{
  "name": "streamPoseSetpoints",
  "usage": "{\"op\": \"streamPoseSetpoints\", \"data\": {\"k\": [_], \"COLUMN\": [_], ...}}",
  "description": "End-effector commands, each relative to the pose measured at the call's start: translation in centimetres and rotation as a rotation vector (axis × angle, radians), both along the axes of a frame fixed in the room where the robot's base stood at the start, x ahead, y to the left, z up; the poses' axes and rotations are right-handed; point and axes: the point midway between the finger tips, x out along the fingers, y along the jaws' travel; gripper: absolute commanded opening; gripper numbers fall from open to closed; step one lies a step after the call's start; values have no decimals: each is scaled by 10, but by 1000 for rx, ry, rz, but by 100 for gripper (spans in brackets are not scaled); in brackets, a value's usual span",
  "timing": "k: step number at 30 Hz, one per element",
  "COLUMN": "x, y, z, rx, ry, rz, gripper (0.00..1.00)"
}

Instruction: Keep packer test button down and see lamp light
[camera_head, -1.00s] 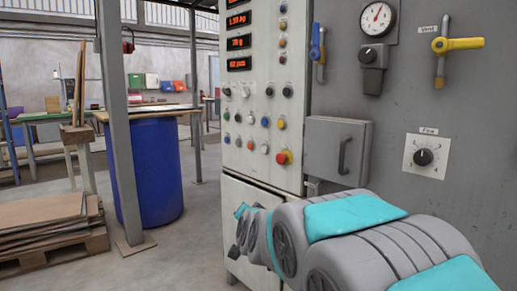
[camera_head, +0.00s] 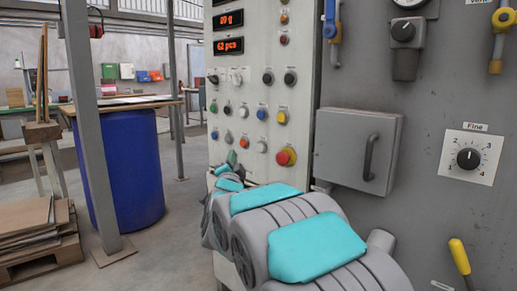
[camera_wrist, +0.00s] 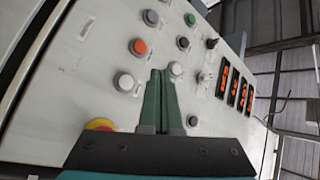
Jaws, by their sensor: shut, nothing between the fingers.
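The button panel (camera_head: 250,100) carries rows of small coloured buttons and a red emergency stop with a yellow collar (camera_head: 286,156). I cannot read the labels, so I cannot tell which is the test button. Small indicator lamps (camera_head: 284,18) sit beside the displays; none is clearly lit. My gripper (camera_wrist: 162,72) is shut and empty, its green fingers close in front of the panel. In the wrist view the tips are beside a pale button (camera_wrist: 176,70); contact cannot be told. In the head view my gripper (camera_head: 232,157) is small, low at the panel's left.
A grey box with a handle (camera_head: 357,150) juts out right of the panel. A dial marked Fine (camera_head: 469,159) and a yellow-handled lever (camera_head: 460,257) are further right.

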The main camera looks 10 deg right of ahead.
Motion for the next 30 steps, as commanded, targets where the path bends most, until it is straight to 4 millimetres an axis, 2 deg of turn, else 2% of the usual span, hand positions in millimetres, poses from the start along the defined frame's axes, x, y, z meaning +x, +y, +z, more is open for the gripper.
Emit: {"op": "streamPoseSetpoints", "data": {"k": [8,20,30], "x": [6,34,48], "y": [-9,-53,-72], "z": [0,0,-2], "rx": [0,0,0], "ry": [0,0,3], "rz": [0,-2,1], "gripper": [0,0,0]}}
